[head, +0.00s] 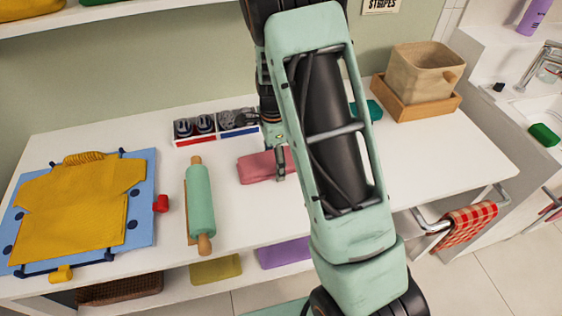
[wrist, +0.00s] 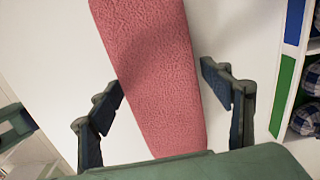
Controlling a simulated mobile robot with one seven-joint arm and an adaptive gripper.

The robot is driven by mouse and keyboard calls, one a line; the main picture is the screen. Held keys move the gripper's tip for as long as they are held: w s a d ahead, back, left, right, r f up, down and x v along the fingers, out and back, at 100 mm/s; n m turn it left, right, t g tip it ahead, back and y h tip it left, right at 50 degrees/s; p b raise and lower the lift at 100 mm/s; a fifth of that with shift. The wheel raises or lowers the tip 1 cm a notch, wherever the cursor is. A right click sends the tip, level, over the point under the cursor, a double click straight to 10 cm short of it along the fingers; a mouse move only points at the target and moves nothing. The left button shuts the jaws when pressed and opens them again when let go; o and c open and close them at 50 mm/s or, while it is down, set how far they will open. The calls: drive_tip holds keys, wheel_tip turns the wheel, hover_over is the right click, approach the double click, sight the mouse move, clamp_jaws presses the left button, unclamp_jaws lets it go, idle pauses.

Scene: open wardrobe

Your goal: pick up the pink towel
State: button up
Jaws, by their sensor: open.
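The pink towel (head: 256,168) lies folded on the white table in the head view, just in front of the divided box. My arm hides part of its right side. In the wrist view the pink towel (wrist: 155,65) runs lengthwise between my fingers, with white table on both sides of it. My gripper (wrist: 170,90) is open, with one finger on either side of the towel and gaps between fingers and cloth. In the head view my gripper (head: 279,160) shows only in part at the towel's right end. I cannot tell its exact height above the table.
A divided box (head: 215,130) with rolled dark items stands behind the towel. A green rolling pin (head: 200,200) lies to its left, then a yellow shirt (head: 75,210) on a blue board. A wooden tray (head: 412,104) with a beige bin (head: 425,70) stands at back right. The table's right part is clear.

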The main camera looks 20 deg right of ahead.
drive_tip(key=shift+f, duration=0.35)
drive_tip(key=c, duration=0.7)
drive_tip(key=shift+c, duration=0.2)
idle(0.3)
drive_tip(key=shift+r+p, duration=2.6)
drive_tip(key=shift+r, duration=0.95)
